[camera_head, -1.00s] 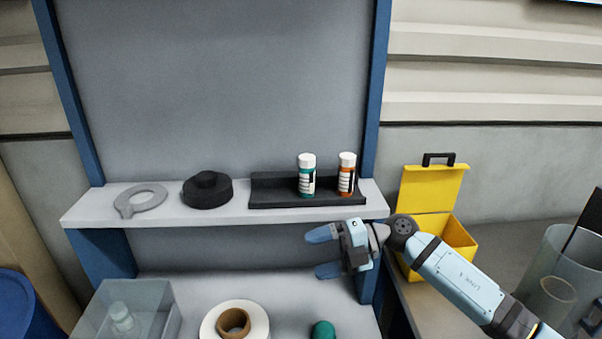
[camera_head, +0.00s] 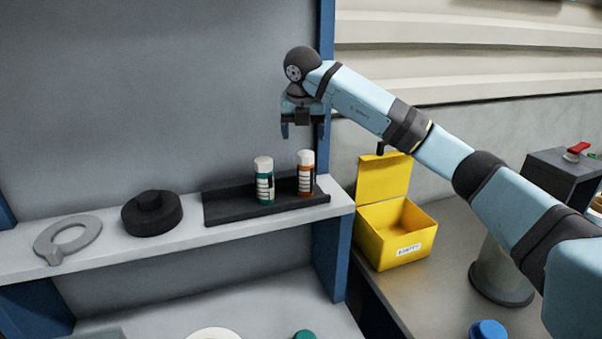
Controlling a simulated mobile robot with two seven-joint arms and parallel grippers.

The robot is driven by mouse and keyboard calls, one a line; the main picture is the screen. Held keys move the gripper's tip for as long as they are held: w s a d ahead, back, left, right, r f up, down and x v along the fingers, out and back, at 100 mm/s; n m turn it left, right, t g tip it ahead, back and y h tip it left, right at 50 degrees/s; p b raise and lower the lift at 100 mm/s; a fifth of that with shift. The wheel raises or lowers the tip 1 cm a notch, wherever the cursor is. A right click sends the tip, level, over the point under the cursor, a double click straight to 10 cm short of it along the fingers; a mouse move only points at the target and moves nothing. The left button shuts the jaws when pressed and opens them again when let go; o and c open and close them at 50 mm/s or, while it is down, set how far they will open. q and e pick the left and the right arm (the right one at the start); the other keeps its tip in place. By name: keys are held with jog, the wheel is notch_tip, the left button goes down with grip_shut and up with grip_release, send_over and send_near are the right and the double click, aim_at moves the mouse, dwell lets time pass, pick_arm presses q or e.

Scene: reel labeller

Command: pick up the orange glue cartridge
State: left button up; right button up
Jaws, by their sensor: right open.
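The orange glue cartridge (camera_head: 306,174) stands upright on the black tray (camera_head: 232,212) on the shelf. It has a white cap and a black-and-white label. A teal cartridge (camera_head: 264,182) with a white cap stands just left of it on the same tray. My right gripper (camera_head: 303,132) is open and empty, pointing down above the orange cartridge and apart from it. My left gripper is not in view.
A black round part (camera_head: 152,213) and a grey ring with a tab (camera_head: 68,238) lie on the shelf (camera_head: 190,237) to the left. An open yellow box (camera_head: 396,234) stands right of the shelf. A blue post (camera_head: 327,255) supports the shelf's right end.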

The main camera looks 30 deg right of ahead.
aim_at(306, 153)
jog(key=x, duration=0.4)
jog(key=shift+f, duration=0.25)
jog(key=p+x, duration=0.1)
jog(key=x, duration=0.3)
jog(key=shift+s+d+f+p, duration=0.15)
jog(key=shift+d+p, duration=0.1)
jog(key=shift+p, duration=0.15)
jog(key=shift+d+f, duration=0.1)
jog(key=shift+f, duration=0.4)
jog(key=c, duration=1)
jog(key=shift+c, duration=0.5)
jog(key=shift+r, duration=0.15)
